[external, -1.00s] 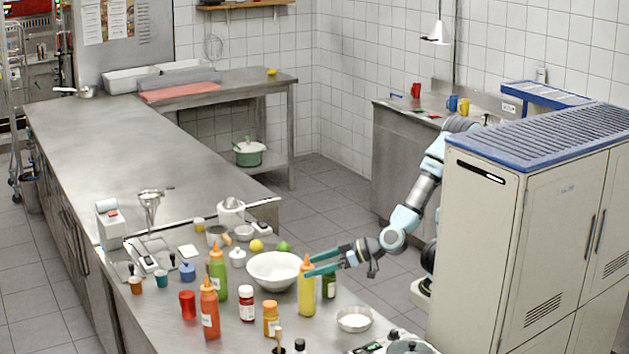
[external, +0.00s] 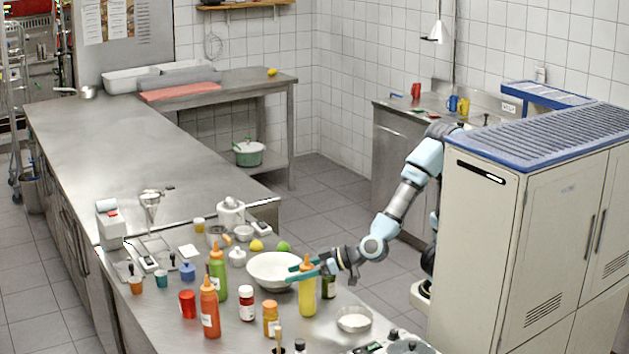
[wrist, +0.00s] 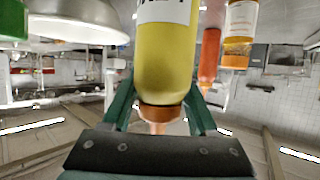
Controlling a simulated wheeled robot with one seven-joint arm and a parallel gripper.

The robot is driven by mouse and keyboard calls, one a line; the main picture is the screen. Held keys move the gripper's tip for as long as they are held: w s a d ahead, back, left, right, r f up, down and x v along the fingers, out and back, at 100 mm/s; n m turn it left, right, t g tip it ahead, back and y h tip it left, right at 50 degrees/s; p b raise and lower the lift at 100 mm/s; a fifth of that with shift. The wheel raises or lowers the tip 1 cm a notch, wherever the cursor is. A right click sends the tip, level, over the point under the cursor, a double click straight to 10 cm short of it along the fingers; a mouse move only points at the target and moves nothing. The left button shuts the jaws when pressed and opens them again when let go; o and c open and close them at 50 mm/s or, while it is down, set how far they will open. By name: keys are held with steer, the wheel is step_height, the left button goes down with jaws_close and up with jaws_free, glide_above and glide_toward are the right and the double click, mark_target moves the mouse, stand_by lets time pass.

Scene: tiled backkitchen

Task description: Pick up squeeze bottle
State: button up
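The yellow squeeze bottle (external: 307,292) with an orange nozzle stands upright near the front right of the steel counter, right of the white bowl. My gripper (external: 300,273) reaches in from the right at the height of the bottle's upper part, one teal finger on each side. In the wrist view the yellow bottle (wrist: 166,55) appears upside down, between the fingers of my gripper (wrist: 159,90). Gaps show between the fingers and the orange cap, so the gripper looks open. The bottle partly hides the fingertips. Other squeeze bottles are green (external: 218,275) and orange-red (external: 209,310).
The white bowl (external: 270,285) is close on the left of the yellow bottle. A dark green jar (external: 328,287) is close on its right. An amber jar (external: 270,320) and a small bowl (external: 354,320) stand nearer the front. The far counter (external: 110,150) is largely clear.

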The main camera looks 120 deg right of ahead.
jaws_close()
stand_by(0.6)
